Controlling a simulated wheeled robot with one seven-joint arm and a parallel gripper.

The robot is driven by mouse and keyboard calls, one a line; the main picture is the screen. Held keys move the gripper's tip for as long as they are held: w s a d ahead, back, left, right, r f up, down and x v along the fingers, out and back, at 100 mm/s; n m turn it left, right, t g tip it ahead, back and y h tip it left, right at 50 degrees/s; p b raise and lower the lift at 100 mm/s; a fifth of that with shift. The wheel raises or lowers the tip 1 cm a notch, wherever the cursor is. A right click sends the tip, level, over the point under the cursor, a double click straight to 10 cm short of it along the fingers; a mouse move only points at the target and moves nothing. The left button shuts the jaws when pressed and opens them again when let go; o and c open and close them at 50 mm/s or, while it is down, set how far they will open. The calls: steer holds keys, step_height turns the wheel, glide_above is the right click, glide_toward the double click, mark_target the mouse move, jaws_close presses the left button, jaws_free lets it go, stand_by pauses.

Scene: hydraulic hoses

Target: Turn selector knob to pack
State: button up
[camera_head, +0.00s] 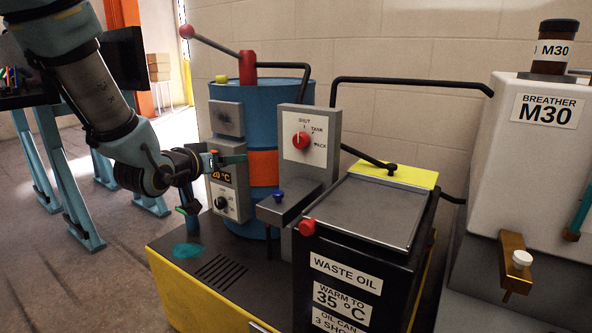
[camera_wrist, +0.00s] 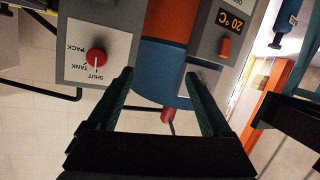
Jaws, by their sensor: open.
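The red selector knob (camera_head: 301,140) is on a white plate on a grey post, with the labels SHUT, TANK and PACK around it. Its pale mark appears to point up to SHUT. In the wrist view the knob (camera_wrist: 96,56) shows upside down at upper left, beyond and left of the fingers. My gripper (camera_wrist: 158,76) is open, with nothing between its fingers. In the head view it is left of the knob, in front of the blue drum and the grey temperature box, apart from the knob.
The blue drum (camera_head: 290,92) has an orange band. A grey temperature box (camera_head: 229,180) reads 20 °C. A grey ledge with a blue knob (camera_head: 278,196) stands below the selector. The black waste oil box (camera_head: 343,262) is in front at right. Black pipes run behind.

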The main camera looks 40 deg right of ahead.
mark_target(298, 142)
steer(key=s+d+r+m+g+h+b, duration=0.1)
steer(key=s+d+m+g+h+b, duration=0.2)
steer(key=s+d, duration=0.45)
steer(key=shift+n+h, duration=0.5)
steer(key=shift+h, duration=0.1)
steer(key=p+x, duration=0.2)
steer(key=x, duration=0.8)
steer(key=shift+w+d+r, duration=0.1)
steer(key=shift+w+d, duration=0.2)
steer(key=shift+c, duration=0.4)
jaws_close()
